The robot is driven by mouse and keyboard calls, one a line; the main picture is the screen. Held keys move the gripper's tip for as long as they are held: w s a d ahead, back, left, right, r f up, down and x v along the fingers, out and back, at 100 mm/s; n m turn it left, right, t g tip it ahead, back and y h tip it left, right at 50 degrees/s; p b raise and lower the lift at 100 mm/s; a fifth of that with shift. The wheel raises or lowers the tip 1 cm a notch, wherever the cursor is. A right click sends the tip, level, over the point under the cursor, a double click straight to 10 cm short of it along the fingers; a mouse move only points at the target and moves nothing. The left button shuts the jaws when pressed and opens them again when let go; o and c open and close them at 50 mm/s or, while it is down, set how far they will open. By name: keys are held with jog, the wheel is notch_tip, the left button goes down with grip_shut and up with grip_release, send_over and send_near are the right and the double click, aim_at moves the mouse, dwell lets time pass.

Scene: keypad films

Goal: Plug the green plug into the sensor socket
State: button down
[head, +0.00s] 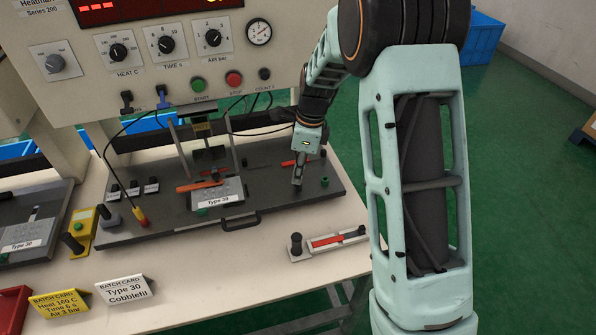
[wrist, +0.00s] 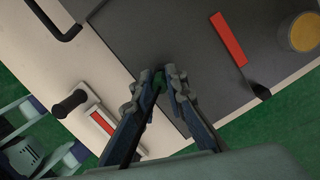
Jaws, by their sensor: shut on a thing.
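My gripper (head: 298,186) points down over the right part of the dark machine plate. In the wrist view my gripper (wrist: 163,82) is shut on a small green piece (wrist: 157,84), which I take to be the green plug; the fingers hide most of it. A dark cable-like strip runs back from it beside the left finger. Three small black labelled pieces (head: 133,188) stand at the plate's left; their labels are too small to read, so I cannot tell which is the sensor socket. A separate small green post (head: 324,182) stands right of my gripper.
A red-and-yellow plug (head: 141,220) on a black cable sits at the plate's left front. The Type 30 block (head: 228,201) is at the plate's middle, below the press. A handle (head: 240,221) sticks out in front. A red-striped holder (head: 328,241) lies at the table's right.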

jog(key=shift+f+b, duration=0.35)
jog(key=shift+f, duration=0.35)
jog(key=c, duration=1.9)
grip_release()
jog(key=r, duration=0.4)
jog(key=d+r, duration=0.1)
jog(key=r, duration=0.7)
jog(key=shift+s+d, duration=0.2)
jog(key=shift+d, duration=0.15)
